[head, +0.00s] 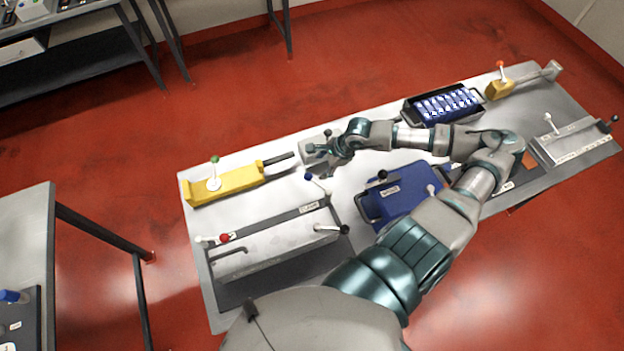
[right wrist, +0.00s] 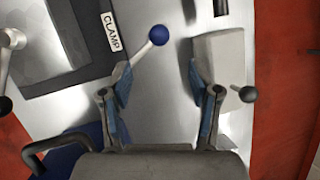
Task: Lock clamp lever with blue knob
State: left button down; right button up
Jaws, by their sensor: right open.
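The blue knob (head: 308,176) tops a short white lever (head: 319,186) at the back right corner of the fixture labelled CLAMP (head: 310,207). In the right wrist view the blue knob (right wrist: 158,34) lies beyond the fingertips, close to the left finger, with its lever (right wrist: 140,53) running down behind that finger. My right gripper (head: 338,150) is open, just up and right of the knob in the head view. In the right wrist view its fingers (right wrist: 160,85) are apart with nothing clearly held between them. My left gripper is not in view.
A light grey block (right wrist: 220,58) with a black knob (right wrist: 248,94) is close by the right finger. A yellow tool (head: 225,184) lies behind the clamp fixture. A blue case (head: 400,196) sits right of it, under my arm. A battery tray (head: 446,104) stands farther back.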

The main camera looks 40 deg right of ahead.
aim_at(309, 176)
jog(key=a+f, duration=0.1)
jog(key=w+a+f, duration=0.1)
jog(key=f, duration=0.2)
jog(key=shift+w+a, duration=0.4)
jog(key=x, duration=0.3)
jog(key=shift+d+f, duration=0.2)
jog(key=shift+d, duration=0.05)
jog(key=shift+w+d+f, duration=0.15)
jog(key=shift+d+f, duration=0.15)
jog(key=shift+f, duration=0.15)
jog(key=shift+d, duration=0.1)
jog(key=shift+a+r, duration=0.1)
jog(key=shift+a, duration=0.3)
jog(key=c, duration=1)
jog(key=shift+a, duration=0.1)
grip_shut()
pick_arm(q)
jog(key=a, duration=0.2)
jog(key=shift+s+a+f, duration=0.25)
jog(key=shift+a+f, duration=0.05)
jog(key=shift+f, duration=0.1)
